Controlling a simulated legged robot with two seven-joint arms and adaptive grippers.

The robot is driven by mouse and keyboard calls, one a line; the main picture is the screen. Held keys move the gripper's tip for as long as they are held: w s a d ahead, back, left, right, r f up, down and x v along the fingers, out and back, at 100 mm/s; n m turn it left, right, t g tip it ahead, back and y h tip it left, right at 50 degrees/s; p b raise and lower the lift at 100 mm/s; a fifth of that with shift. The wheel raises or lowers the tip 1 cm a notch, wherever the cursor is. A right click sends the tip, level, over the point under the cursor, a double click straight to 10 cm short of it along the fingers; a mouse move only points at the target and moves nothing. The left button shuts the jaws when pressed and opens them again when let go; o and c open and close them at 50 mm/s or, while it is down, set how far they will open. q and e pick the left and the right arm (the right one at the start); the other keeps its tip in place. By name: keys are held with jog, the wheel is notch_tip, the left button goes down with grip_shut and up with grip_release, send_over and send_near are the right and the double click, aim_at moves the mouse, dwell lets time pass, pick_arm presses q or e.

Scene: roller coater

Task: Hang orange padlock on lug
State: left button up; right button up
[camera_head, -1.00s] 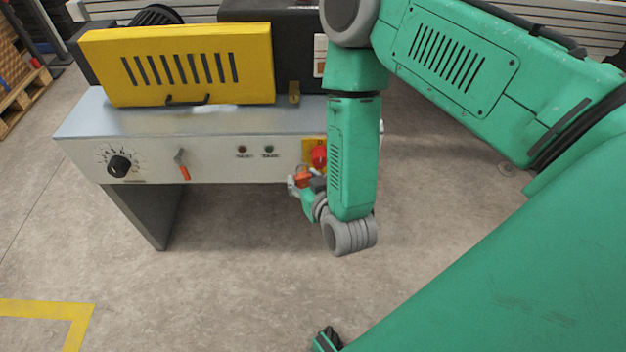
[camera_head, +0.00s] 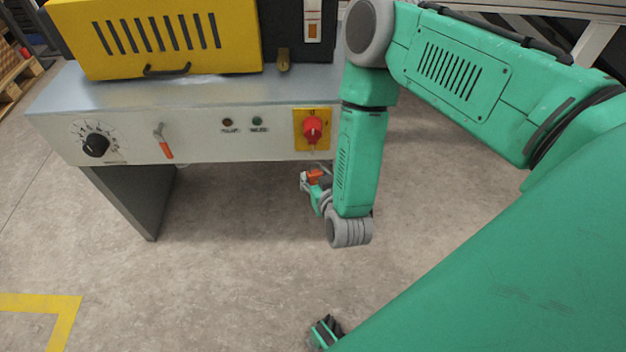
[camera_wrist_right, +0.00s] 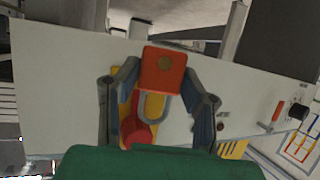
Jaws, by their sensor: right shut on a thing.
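The orange padlock (camera_head: 314,177) is held in my right gripper (camera_head: 308,182), below and in front of the machine's front panel. In the right wrist view the padlock (camera_wrist_right: 163,70) sits between the two fingers of my right gripper (camera_wrist_right: 160,90), which are shut on it. Its grey shackle (camera_wrist_right: 155,107) overlaps the yellow plate in that picture; in the head view the padlock is apart from the plate. The red rotary switch (camera_head: 312,129) is on the yellow plate (camera_head: 299,115). I cannot make out a lug clearly.
The machine's white panel (camera_head: 200,145) has a black dial (camera_head: 96,145), an orange-tipped lever (camera_head: 164,145) and two small lamps. A yellow slotted cover (camera_head: 235,50) and a brass fitting (camera_head: 284,62) are above. The floor below is open.

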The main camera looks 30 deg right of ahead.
aim_at(311, 157)
jog(key=shift+w+d+f, duration=0.15)
jog(key=shift+w+d, duration=0.3)
jog(key=shift+w, duration=0.1)
jog(key=shift+w+a+b, duration=0.2)
jog(key=shift+w+b, duration=0.35)
jog(key=shift+w, duration=0.05)
jog(key=shift+w+d, duration=0.1)
jog(key=shift+w, duration=0.15)
jog(key=shift+w+d, duration=0.15)
jog(key=shift+w, duration=0.05)
jog(key=shift+w+d+f+b, duration=0.3)
jog(key=shift+w+d+b, duration=0.45)
jog(key=shift+d, duration=0.2)
jog(key=shift+w+f, duration=0.1)
jog(key=shift+w, duration=0.1)
jog(key=shift+w+a, duration=0.15)
jog(key=shift+w, duration=0.1)
jog(key=shift+d, duration=0.2)
